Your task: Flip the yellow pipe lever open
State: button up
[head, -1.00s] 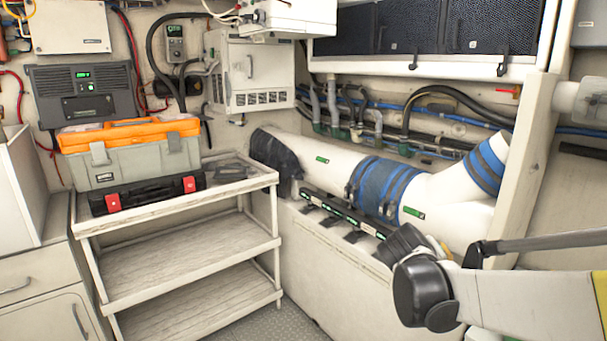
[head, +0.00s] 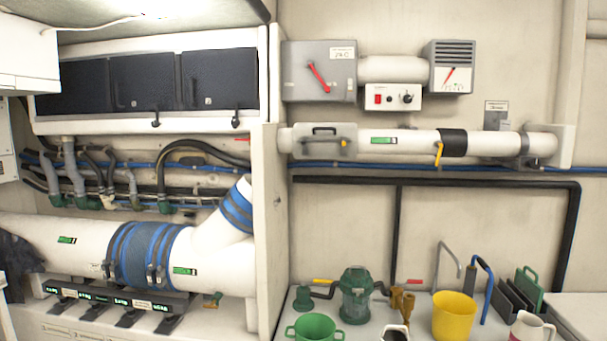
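A yellow lever (head: 438,153) hangs down from the black band (head: 453,142) on the white pipe (head: 405,143) along the back wall. Its lower end points downward, across the pipe's direction. A second, smaller yellow handle (head: 323,281) lies level above the dark fitting left of the green strainer (head: 355,296) on the counter. My gripper is not in view, so I cannot tell whether it is open or shut.
Below the pipe, the white counter (head: 460,330) holds a green pot (head: 315,328), a yellow cup (head: 454,316), a white jug (head: 530,327) and a rack (head: 515,300). A white post (head: 270,220) stands left of it. The wall between pipe and counter is mostly clear.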

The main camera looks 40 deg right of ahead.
aim_at(438, 144)
jog(key=z, duration=2)
